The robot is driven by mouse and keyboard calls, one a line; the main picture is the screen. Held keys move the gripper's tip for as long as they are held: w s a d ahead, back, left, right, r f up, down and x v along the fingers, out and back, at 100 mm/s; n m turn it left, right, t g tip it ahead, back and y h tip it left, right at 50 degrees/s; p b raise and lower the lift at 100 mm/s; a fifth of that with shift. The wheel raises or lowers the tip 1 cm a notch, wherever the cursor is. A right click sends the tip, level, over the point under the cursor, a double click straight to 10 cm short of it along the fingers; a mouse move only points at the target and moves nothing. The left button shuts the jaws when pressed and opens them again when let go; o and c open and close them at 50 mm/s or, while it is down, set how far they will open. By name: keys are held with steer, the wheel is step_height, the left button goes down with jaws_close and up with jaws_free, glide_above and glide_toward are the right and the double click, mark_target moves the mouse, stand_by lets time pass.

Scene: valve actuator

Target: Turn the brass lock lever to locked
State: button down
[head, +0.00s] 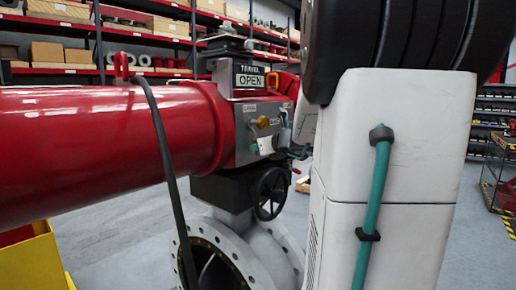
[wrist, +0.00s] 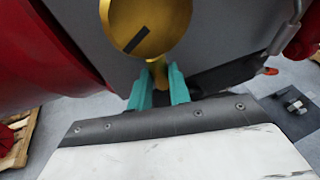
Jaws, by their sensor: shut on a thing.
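The brass lock lever (wrist: 157,74) shows in the wrist view as a short stub below a round brass hub (wrist: 147,28) with a slanted black mark. My gripper (wrist: 159,84) has its teal fingers on either side of the stub and is shut on it. The fingers hide part of the lever. In the head view the brass hub (head: 263,122) sits on the grey panel (head: 244,130) at the end of the red actuator. Small labels by it are too small to read surely. My gripper is mostly hidden behind my white arm there.
The red actuator cylinder (head: 100,140) fills the left. A sign (head: 249,80) above the panel reads TRAVEL OPEN. A black handwheel (head: 270,194) and grey flanged valve (head: 225,250) stand below. A black cable (head: 163,150) hangs in front. A yellow bin (head: 35,262) is at lower left.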

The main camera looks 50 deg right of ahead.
steer(key=c, duration=1.3)
jaws_free()
steer(key=v, duration=0.7)
steer(key=shift+s, duration=0.4)
steer(key=shift+a, duration=0.15)
